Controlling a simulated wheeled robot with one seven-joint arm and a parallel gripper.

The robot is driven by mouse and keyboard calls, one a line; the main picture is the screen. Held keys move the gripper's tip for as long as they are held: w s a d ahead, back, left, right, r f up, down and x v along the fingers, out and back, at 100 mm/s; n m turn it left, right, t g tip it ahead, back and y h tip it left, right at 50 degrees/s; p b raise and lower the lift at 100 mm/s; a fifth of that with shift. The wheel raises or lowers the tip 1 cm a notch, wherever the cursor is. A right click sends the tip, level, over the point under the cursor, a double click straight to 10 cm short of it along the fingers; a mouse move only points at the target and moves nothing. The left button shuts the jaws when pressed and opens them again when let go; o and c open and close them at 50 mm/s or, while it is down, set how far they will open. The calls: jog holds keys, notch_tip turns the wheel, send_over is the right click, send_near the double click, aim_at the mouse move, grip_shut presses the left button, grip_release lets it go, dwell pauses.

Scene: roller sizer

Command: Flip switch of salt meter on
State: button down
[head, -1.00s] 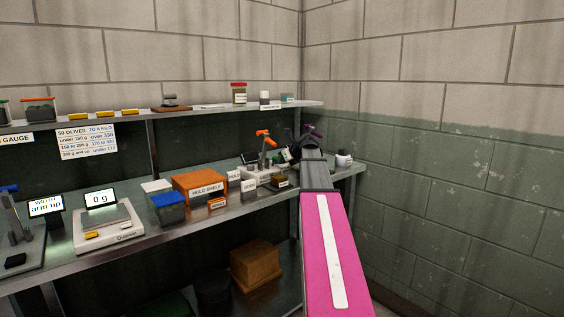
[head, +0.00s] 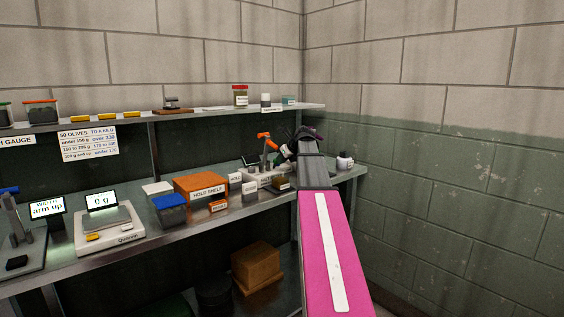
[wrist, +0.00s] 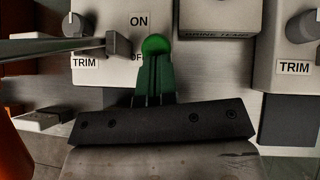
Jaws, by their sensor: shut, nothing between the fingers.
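In the wrist view my gripper (wrist: 155,48) is shut, its green fingers together and empty. The tips lie over the front of a pale panel, between the ON label (wrist: 139,19) and the partly covered OFF label (wrist: 135,57). A TRIM knob (wrist: 75,19) sits left on the same pale box (wrist: 108,14). In the head view the pale meters (head: 262,181) stand at the right end of the bench, partly behind my arm.
A metal bar with a dark end block (wrist: 117,43) crosses close left of my fingers. A BRINE TEMP box (wrist: 220,14) and another TRIM box (wrist: 285,45) stand to the right. The orange hold shelf (head: 200,184) is further left.

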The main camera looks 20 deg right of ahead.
aim_at(275, 168)
jog(key=shift+w, duration=0.15)
jog(key=shift+w+a+r+g+h, duration=0.15)
jog(key=shift+w+r+g+h, duration=0.15)
jog(key=shift+g, duration=0.4)
jog(key=shift+w+a+r+g+h, duration=0.15)
jog(key=shift+w+r+g+h, duration=0.2)
jog(key=shift+g, duration=0.45)
jog(key=shift+w+a+r, duration=0.1)
jog(key=shift+w+a, duration=0.05)
jog(key=shift+w, duration=0.35)
jog(key=shift+w+a+r, duration=0.15)
jog(key=shift+w+a, duration=0.1)
jog(key=shift+w, duration=0.55)
jog(key=shift+r, duration=0.15)
dwell(0.4)
